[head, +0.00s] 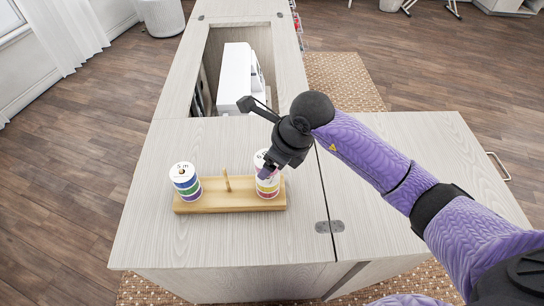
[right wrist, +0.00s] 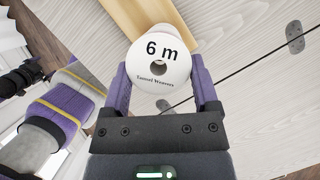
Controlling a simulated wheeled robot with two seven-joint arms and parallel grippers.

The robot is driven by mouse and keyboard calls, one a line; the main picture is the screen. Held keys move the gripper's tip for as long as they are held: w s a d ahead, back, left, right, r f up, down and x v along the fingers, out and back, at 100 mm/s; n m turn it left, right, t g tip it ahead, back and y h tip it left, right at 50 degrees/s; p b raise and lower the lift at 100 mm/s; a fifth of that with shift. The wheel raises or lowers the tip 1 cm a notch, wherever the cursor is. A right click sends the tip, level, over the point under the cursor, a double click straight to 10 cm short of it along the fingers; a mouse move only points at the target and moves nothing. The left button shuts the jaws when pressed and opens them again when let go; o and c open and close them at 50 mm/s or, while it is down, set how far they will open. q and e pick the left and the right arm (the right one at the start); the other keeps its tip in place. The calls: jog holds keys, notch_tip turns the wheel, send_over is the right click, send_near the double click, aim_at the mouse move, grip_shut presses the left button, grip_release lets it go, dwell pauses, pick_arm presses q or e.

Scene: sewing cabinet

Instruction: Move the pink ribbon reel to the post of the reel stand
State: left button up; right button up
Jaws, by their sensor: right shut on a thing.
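The wooden reel stand (head: 230,207) lies on the cabinet top. Its bare middle post (head: 227,180) stands between two stacks of reels. My right gripper (head: 266,171) is at the right-hand stack, its fingers on either side of the top reel. In the right wrist view this reel, which I take for the pink ribbon reel (right wrist: 160,58), shows a white face marked "6 m" with a centre hole, and my gripper (right wrist: 163,82) is shut on it. Its ribbon is mostly hidden by the fingers. I cannot tell whether it is clear of the reels beneath. My left gripper is not in view.
The left stack (head: 186,183) has green, blue and purple reels. The lower reels of the right stack (head: 267,191) show yellow and red. A white sewing machine (head: 238,75) sits in the recess behind. The cabinet top in front of the stand is clear.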

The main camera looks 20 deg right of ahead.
jog(key=shift+f+b, duration=0.75)
jog(key=shift+f, duration=0.35)
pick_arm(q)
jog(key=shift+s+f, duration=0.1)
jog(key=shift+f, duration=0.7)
pick_arm(e)
jog(key=o, duration=1.1)
jog(key=p+v, duration=0.2)
jog(key=v, duration=0.2)
jog(key=shift+w+r, duration=0.1)
jog(key=shift+r, duration=0.2)
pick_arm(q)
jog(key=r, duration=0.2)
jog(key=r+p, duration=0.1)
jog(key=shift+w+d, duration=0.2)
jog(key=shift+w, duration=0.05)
pick_arm(e)
jog(key=v, duration=0.5)
jog(key=shift+s+d+r, duration=0.15)
jog(key=shift+s, duration=0.1)
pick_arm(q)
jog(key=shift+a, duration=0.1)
